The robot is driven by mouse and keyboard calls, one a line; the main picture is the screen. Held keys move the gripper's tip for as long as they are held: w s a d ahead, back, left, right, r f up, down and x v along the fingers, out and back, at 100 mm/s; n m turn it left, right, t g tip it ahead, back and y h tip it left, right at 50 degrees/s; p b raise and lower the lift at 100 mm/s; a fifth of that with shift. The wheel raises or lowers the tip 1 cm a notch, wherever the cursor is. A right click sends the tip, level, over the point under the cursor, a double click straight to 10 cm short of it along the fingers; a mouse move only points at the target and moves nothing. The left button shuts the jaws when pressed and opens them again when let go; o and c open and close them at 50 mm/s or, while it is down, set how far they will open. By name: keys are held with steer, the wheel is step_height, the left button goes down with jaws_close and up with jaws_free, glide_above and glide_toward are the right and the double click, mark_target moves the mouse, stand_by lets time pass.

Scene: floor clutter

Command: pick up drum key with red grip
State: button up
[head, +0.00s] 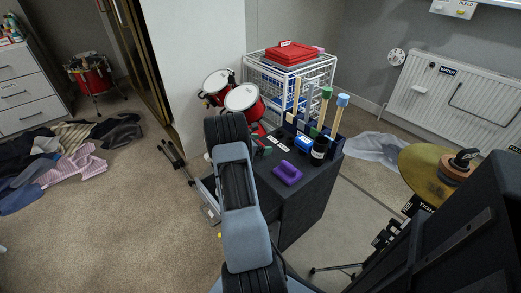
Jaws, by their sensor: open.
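I cannot make out a drum key with a red grip in the head view. Small items lie on top of the dark cabinet (311,188), and several are too small to identify. My arm rises from the bottom centre and covers the cabinet's left part and some floor. My gripper does not show; only the arm links are visible.
On the cabinet are a purple block (287,173) and a rack of upright mallets (325,100). Red drums (241,100) and a white wire rack (331,70) stand behind. A cymbal (424,172) is at right. Clothes (75,165) lie at left; the carpet (120,235) ahead is mostly clear.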

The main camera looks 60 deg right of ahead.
steer(key=c, duration=1)
